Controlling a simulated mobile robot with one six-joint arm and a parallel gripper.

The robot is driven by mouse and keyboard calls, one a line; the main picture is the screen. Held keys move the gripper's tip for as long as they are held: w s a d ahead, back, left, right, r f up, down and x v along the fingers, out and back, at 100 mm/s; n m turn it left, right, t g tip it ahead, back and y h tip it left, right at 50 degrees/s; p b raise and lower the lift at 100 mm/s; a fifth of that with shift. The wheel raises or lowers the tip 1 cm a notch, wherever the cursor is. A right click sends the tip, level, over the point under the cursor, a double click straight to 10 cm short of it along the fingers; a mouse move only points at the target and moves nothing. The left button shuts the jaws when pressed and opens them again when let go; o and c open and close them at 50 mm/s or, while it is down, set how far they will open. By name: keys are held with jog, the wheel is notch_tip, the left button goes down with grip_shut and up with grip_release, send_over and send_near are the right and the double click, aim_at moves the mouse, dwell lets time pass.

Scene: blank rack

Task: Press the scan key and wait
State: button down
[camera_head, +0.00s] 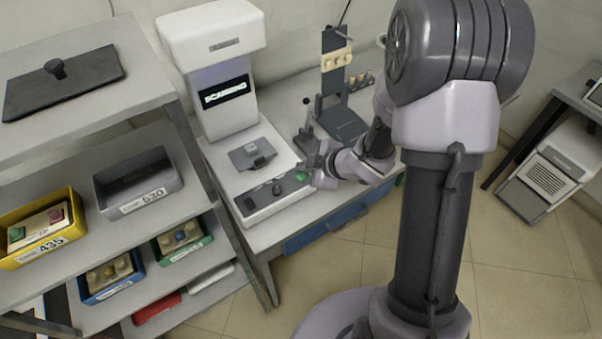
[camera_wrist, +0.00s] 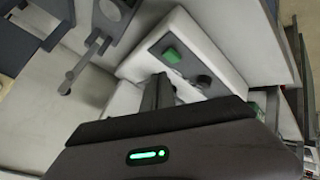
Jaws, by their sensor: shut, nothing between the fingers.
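A white scanning machine (camera_head: 213,110) stands on the bench in the head view. Its dark screen (camera_head: 225,93) reads "SCANNING". A grey flat piece (camera_head: 252,153) lies on its bed. The front control panel (camera_head: 262,196) carries a green key (camera_head: 301,177) at its right end and dark knobs. The green key also shows in the wrist view (camera_wrist: 172,55). My gripper (camera_head: 318,172) is shut and empty, close beside the green key. In the wrist view its dark fingers (camera_wrist: 158,92) point towards the panel, a little short of the key. I cannot tell whether they touch the panel.
A shelf unit at left holds a grey bin marked 530 (camera_head: 138,183), a yellow bin marked 435 (camera_head: 42,228), a blue bin (camera_head: 110,275) and a green bin (camera_head: 182,242). A dark upright fixture (camera_head: 334,85) stands behind my gripper. Tiled floor (camera_head: 335,265) is open in front.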

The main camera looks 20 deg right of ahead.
aim_at(304, 178)
notch_tip(304, 178, up, 4)
jog(key=p, duration=0.3)
jog(key=shift+r, duration=0.15)
dwell(0.3)
